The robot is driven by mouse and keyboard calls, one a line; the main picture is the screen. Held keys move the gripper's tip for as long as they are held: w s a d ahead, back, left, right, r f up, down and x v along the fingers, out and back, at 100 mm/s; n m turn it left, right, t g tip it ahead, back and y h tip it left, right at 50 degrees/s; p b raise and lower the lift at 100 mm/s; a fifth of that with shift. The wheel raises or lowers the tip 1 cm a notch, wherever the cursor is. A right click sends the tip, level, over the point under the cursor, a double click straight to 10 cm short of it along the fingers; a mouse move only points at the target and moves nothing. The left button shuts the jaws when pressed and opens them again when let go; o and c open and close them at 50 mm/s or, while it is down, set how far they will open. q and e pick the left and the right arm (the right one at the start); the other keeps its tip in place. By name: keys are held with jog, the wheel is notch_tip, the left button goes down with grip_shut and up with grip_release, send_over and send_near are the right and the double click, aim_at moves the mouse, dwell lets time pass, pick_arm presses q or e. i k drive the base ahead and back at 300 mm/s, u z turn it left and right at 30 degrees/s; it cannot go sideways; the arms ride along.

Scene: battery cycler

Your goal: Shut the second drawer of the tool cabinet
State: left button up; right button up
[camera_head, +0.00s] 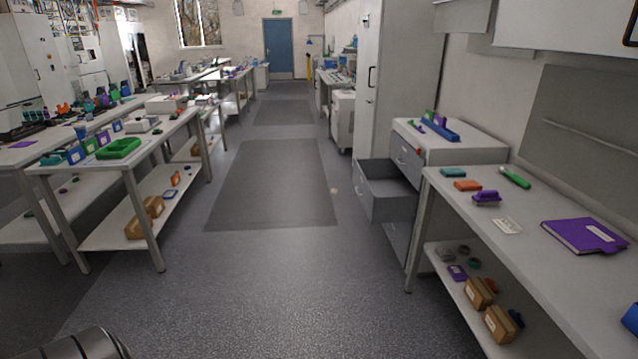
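The tool cabinet (465,146) is a white and grey unit on the right, just behind the near right workbench. Its top drawer (406,157) is shut. The drawer below it, a dark grey one (386,193), stands pulled out to the left over the aisle floor, and its inside shows in part. The lower part of the cabinet is partly hidden by the bench. Neither gripper is in view. A dark rounded piece at the bottom left edge seems to be part of my own body.
The near right workbench (471,221) holds a purple folder (584,236) and small items. Its leg stands close to the open drawer. A left workbench (143,159) carries a green tray (118,148). The aisle floor between, with a dark mat (270,185), is clear.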

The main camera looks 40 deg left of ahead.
aim_at(385, 194)
jog(key=u, duration=0.65)
jog(key=i, duration=0.85)
jog(key=u, duration=0.4)
jog(key=i, duration=0.95)
jog(key=u, duration=0.8)
jog(key=i, duration=1.9)
jog(key=z, duration=2.9)
